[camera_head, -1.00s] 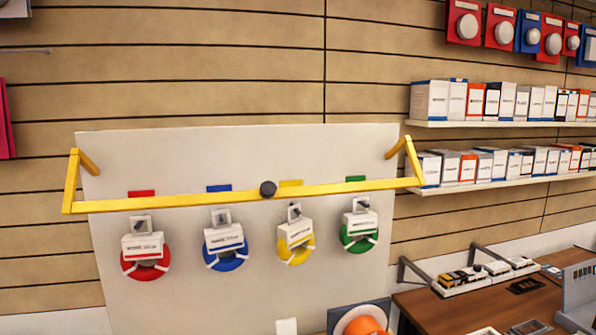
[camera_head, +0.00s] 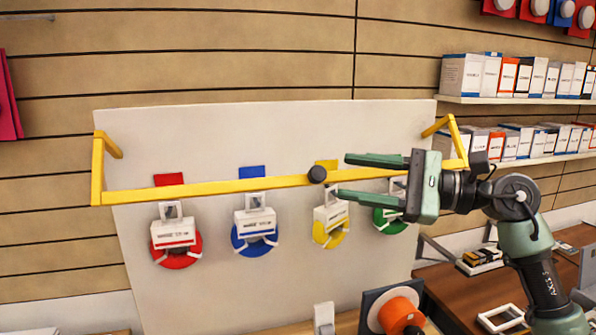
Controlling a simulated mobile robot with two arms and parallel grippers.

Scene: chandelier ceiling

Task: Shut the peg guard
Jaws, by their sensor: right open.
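The peg guard is a yellow bar (camera_head: 220,188) on two bent side arms, standing out in front of a white panel (camera_head: 230,125). A dark round knob (camera_head: 317,174) sits at the bar's middle. Behind and below the bar hang a red ring (camera_head: 177,250), a blue ring (camera_head: 254,240), a yellow ring (camera_head: 330,232) and a green ring (camera_head: 389,221), each with a white tag. My right gripper (camera_head: 342,176) is open, its fingers pointing left toward the knob, one above and one below the bar's line. It hides part of the bar and the green ring. I cannot tell whether it touches the knob. My left gripper is not in view.
Shelves of boxes (camera_head: 520,98) are on the wall at the right. A brown desk (camera_head: 470,290) stands lower right, under my right arm. An orange round object (camera_head: 398,312) and a small white block (camera_head: 324,318) are at the bottom. The space left of the knob is clear.

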